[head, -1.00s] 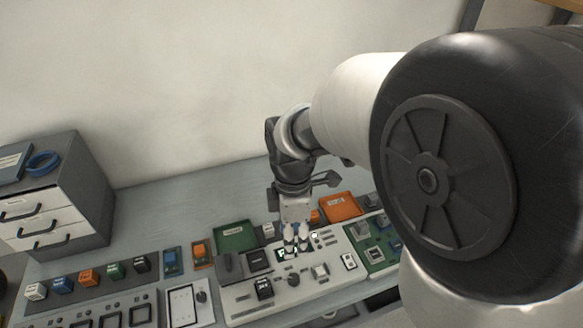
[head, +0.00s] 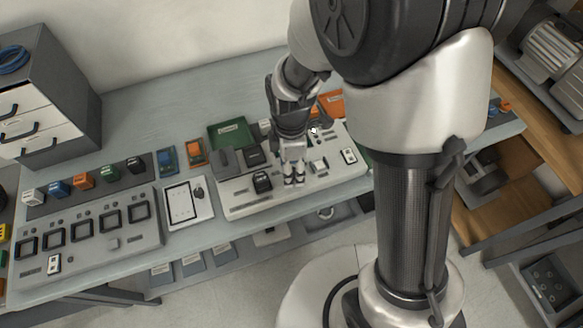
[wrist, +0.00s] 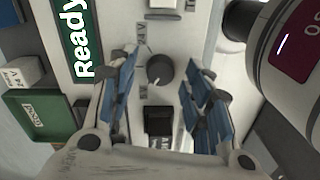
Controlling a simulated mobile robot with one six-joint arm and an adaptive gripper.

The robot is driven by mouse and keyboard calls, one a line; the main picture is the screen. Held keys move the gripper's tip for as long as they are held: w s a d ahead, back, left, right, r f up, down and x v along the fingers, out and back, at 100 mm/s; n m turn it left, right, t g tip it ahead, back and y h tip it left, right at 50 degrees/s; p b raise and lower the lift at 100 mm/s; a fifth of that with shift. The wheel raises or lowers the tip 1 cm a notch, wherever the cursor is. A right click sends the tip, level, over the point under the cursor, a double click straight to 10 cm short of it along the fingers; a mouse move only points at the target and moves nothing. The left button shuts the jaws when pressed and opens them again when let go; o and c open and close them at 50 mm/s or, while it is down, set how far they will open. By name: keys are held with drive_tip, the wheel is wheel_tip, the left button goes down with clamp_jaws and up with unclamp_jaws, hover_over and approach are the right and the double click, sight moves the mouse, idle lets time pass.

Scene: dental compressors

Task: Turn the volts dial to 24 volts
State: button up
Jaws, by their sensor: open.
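The volts dial (wrist: 160,69) is a dark round knob on a pale panel in the wrist view. Its white mark points to the lower left, towards a small label I cannot read. A label that looks like 24V (wrist: 141,35) is at its upper left. My gripper (wrist: 161,72) is open, with one blue-padded finger on each side of the dial. I cannot tell whether either finger touches it. In the head view, my gripper (head: 293,181) is over the front part of the control panel (head: 235,199) and hides the dial.
A Ready display (wrist: 82,42) is left of the dial. A black switch (wrist: 158,121) sits just below it, and a pale block above. A green tray (head: 230,132) and an orange tray (head: 331,103) stand behind the panel. A tablet-like plate (head: 184,203) lies to its left.

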drive_tip(key=shift+f, duration=0.15)
drive_tip(key=shift+c, duration=0.2)
drive_tip(key=c, duration=1)
drive_tip(key=shift+c, duration=0.2)
